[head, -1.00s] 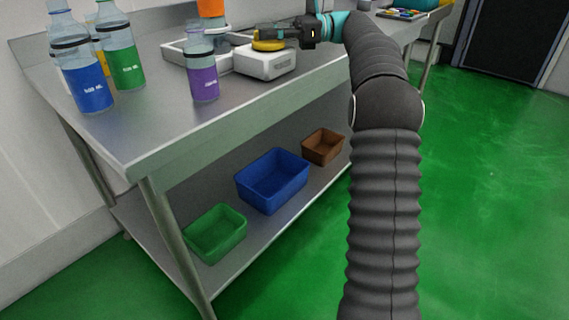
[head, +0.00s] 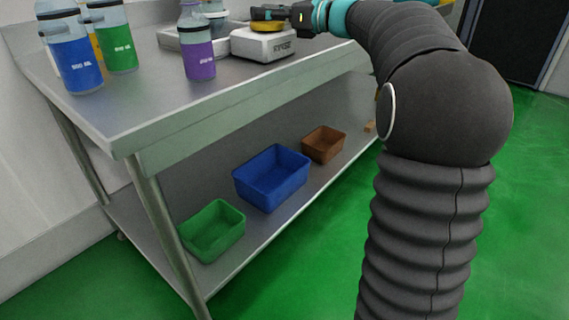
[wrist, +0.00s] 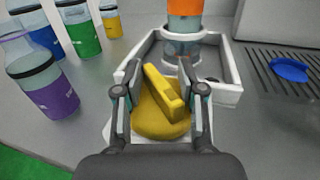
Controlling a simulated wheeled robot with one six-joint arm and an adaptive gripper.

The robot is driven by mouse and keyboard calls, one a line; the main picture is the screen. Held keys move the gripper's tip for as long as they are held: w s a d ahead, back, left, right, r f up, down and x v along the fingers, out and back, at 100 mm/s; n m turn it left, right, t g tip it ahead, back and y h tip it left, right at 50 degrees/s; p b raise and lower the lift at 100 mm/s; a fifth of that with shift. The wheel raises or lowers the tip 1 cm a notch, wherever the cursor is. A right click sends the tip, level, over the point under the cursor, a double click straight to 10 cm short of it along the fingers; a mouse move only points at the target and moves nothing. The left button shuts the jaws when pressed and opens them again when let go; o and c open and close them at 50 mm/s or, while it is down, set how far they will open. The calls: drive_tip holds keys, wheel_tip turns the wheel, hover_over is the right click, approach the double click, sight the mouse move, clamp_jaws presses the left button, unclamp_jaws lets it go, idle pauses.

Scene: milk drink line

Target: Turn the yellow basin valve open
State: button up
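The yellow valve (head: 267,27) sits on a small white box (head: 264,43) on the steel table. In the wrist view, the yellow valve (wrist: 160,122) has a round base and a raised bar handle lying diagonally. My gripper (wrist: 160,75) is over it with its fingers apart, one on each side of the bar. Gaps show beside the bar; whether a finger touches it lower down I cannot tell. In the head view my gripper (head: 270,12) is at the top edge, just above the valve.
A white tray (wrist: 232,92) holds an orange-topped container (wrist: 184,30) behind the valve. Purple (head: 199,60), green (head: 122,55) and blue (head: 78,65) labelled bottles stand to the left. A dark grate with a blue item (wrist: 290,70) is at right. Bins occupy the lower shelf (head: 265,225).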

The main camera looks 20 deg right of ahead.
drive_tip(key=m+t+h+b, duration=0.1)
drive_tip(key=b, duration=0.1)
drive_tip(key=m+t+h+b, duration=0.1)
drive_tip(key=h, duration=0.1)
drive_tip(key=shift+f+m+t+b, duration=0.25)
drive_tip(key=shift+m+t+b, duration=0.05)
drive_tip(key=shift+t+b, duration=0.1)
drive_tip(key=v, duration=1.4)
drive_tip(key=s+a+f+n+g+h+p, duration=0.2)
drive_tip(key=s+a+f+n+g+h, duration=0.1)
drive_tip(key=s+a+f+n, duration=0.3)
drive_tip(key=s+a+f+n+g+h+p, duration=0.2)
drive_tip(key=s+a+f+n, duration=0.4)
drive_tip(key=s+f+n, duration=0.4)
drive_tip(key=shift+s+f+n+g+h+p, duration=0.45)
drive_tip(key=shift+s+f+g, duration=0.55)
drive_tip(key=shift+f+g, duration=0.35)
